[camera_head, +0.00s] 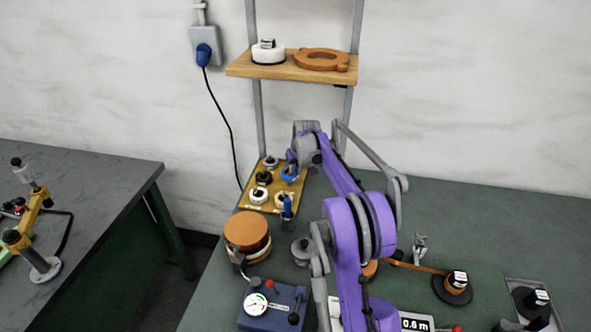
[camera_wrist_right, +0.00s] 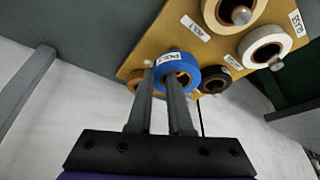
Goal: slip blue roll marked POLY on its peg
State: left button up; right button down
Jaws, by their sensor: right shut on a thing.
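The blue roll (camera_wrist_right: 172,66) with a white label, partly readable as POLY, is at the fingertips of my right gripper (camera_wrist_right: 172,82) in the wrist view. The fingers are shut on it. In the head view the blue roll (camera_head: 289,174) shows at the upper right of the yellow peg board (camera_head: 246,203), partly behind my right gripper (camera_head: 291,163). The board also shows in the wrist view (camera_wrist_right: 215,45), with a POLY label (camera_wrist_right: 195,28) close to the blue roll. Whether a peg is inside the blue roll's hole I cannot tell. My left gripper is not in view.
A copper-topped drum (camera_head: 247,232) and a gauge box (camera_head: 272,306) stand in front of the board. A shelf (camera_head: 290,73) hangs above.

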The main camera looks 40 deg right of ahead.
jog(key=shift+s+a+f, duration=0.15)
jog(key=shift+a+f, duration=0.05)
jog(key=shift+f, duration=0.35)
jog(key=c, duration=0.8)
grip_release()
jog(key=shift+o, duration=0.2)
jog(key=c, duration=0.4)
jog(key=shift+o, duration=1.3)
jog(key=shift+a, duration=0.1)
jog(key=shift+o, duration=0.2)
jog(key=shift+r+p, duration=0.3)
jog(key=shift+r, duration=0.3)
jog(key=shift+w+r, duration=0.3)
jog(key=shift+d+r, duration=0.1)
jog(key=shift+d, duration=0.1)
